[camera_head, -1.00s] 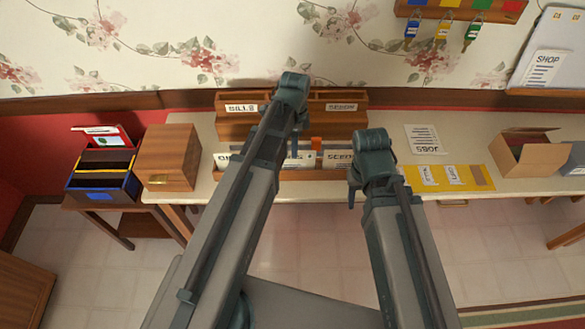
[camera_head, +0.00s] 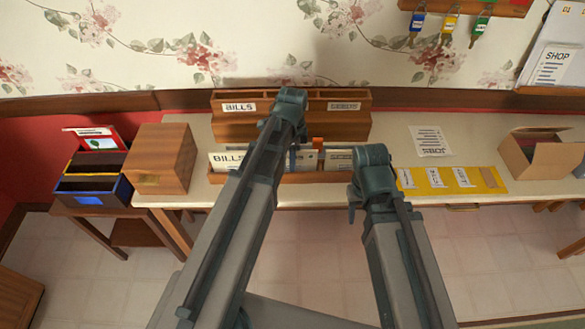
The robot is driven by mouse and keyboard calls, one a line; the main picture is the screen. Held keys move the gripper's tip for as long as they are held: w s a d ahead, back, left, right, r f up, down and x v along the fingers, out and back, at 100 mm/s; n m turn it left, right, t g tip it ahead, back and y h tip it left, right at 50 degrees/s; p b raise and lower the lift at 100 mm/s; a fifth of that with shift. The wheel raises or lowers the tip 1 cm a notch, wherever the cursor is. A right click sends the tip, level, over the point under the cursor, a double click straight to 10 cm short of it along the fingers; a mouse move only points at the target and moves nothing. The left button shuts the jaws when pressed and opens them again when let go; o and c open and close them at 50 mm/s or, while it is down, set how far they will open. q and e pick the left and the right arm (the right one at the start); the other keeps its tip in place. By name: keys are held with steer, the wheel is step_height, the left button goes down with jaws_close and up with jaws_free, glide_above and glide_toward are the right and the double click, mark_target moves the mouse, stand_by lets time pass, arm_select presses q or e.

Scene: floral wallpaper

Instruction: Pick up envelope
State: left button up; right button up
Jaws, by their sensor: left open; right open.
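A wooden letter rack (camera_head: 235,130) stands on the table against the wall, with two label plates, one reading "BILLS". In front of it is a low wooden tray (camera_head: 310,177) holding upright white papers (camera_head: 307,160), one marked "BILLS" (camera_head: 228,160). I cannot tell which of these is an envelope. My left arm reaches across the rack and tray and hides part of both. My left gripper (camera_head: 293,157) points down at the papers, open, with nothing seen in it. My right gripper (camera_head: 352,205) is open at the table's front edge, right of the tray, with nothing seen in it.
A wooden box (camera_head: 162,158) and a side table with a file box (camera_head: 95,187) stand left. Right are a "JOBS" sheet (camera_head: 430,141), a yellow strip with papers (camera_head: 488,178) and an open cardboard box (camera_head: 545,155). Keys (camera_head: 449,25) hang on the wall.

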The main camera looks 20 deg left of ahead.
arm_select(q)
jaws_close()
steer(key=shift+r, duration=0.1)
arm_select(e)
steer(key=shift+r, duration=0.1)
stand_by(0.4)
